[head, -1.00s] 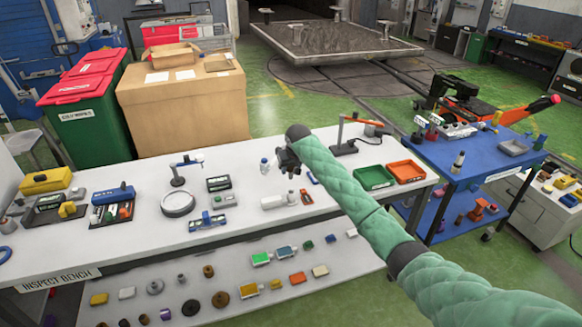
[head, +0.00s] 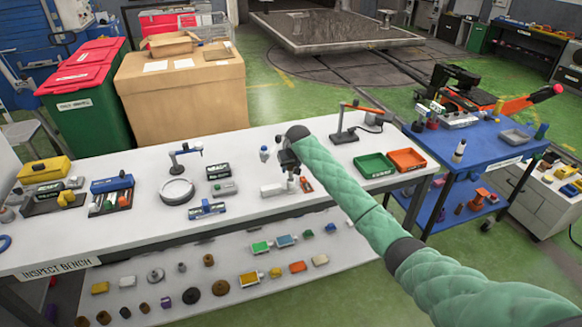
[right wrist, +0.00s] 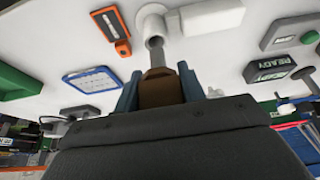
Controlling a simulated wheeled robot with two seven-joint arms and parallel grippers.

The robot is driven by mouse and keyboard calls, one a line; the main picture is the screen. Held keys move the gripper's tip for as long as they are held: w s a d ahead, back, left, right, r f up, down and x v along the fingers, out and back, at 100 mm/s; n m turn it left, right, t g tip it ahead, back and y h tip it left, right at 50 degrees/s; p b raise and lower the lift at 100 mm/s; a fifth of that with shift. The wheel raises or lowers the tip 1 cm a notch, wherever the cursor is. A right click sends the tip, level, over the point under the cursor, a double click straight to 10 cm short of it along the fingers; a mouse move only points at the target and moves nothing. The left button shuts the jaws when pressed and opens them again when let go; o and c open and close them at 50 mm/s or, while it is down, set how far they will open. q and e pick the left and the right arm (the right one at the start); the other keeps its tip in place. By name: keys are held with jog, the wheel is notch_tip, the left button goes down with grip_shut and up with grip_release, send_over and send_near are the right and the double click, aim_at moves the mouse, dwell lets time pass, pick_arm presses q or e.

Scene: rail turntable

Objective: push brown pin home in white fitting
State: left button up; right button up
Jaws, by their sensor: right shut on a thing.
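The brown pin (right wrist: 160,90) is in the right wrist view, between the two blue fingers of my right gripper (right wrist: 160,88). The gripper is shut on it. The pin's narrower end points at the open round mouth of the white fitting (right wrist: 153,22), a short tube on a white block on the bench. The end is at or very near the mouth; I cannot tell whether it is inside. In the head view my right gripper (head: 290,165) is just above the white fitting (head: 271,190), and the pin is mostly hidden. My left gripper is not in view.
An orange-framed device (right wrist: 111,30) and a blue-and-white box (right wrist: 92,80) lie near the fitting in the wrist view. A green tray (head: 374,168) and an orange tray (head: 407,161) stand right on the white bench (head: 240,222). A lamp stand (head: 345,135) is behind the arm.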

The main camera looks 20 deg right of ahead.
aim_at(291, 176)
jog(key=shift+p, duration=1.1)
dwell(1.5)
jog(key=shift+f+b, duration=0.95)
jog(key=shift+f, duration=1.85)
dwell(0.4)
jog(key=o, duration=1.2)
jog(key=shift+f, duration=0.1)
jog(key=shift+c, duration=0.2)
